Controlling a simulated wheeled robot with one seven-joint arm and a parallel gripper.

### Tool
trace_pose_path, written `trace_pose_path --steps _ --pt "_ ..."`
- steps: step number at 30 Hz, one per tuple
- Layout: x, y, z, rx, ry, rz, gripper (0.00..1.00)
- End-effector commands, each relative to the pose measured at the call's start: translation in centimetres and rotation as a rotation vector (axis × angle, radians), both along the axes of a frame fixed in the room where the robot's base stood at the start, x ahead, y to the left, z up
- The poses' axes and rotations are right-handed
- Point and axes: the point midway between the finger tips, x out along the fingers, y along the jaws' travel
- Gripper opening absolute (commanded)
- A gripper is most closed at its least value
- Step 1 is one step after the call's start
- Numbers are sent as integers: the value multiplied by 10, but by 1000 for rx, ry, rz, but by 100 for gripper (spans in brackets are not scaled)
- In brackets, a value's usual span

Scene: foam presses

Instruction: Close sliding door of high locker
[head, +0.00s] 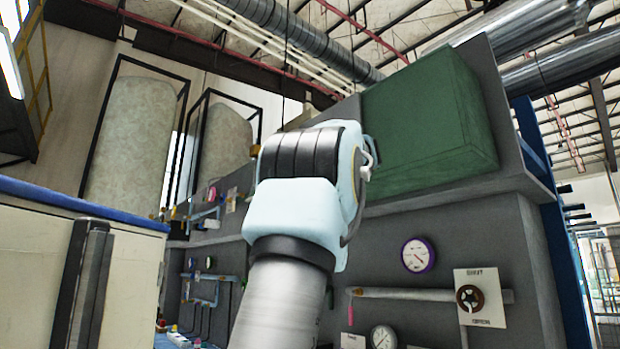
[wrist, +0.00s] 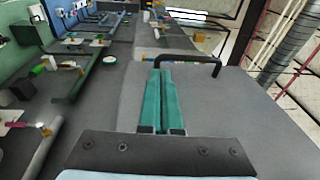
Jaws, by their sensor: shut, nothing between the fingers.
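The high locker is a dark grey cabinet with an open upper bay at right in the head view. A large green block (head: 430,120) fills that bay. In the wrist view a plain grey panel (wrist: 250,125), which looks like the sliding door, spreads at right. A black bar handle (wrist: 190,59) stands out at its far end. My gripper (wrist: 161,72) has its two teal fingers pressed together, with nothing between them. The fingertips point at the handle's left part; I cannot tell whether they touch it. In the head view my arm hides the gripper and the handle.
Below the bay, the grey wall carries a purple-rimmed gauge (head: 418,254), a pipe and a valve wheel (head: 470,298). Pipes and fittings also stick out at left in the wrist view. A cream cabinet (head: 40,250) with a blue top stands at left.

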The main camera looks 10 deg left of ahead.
Motion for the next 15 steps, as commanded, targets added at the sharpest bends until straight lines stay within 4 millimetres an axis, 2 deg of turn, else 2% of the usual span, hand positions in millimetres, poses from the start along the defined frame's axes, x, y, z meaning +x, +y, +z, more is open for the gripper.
trace_pose_path --steps 15 --pt "-57 -46 -11 -1 0 -3 0"
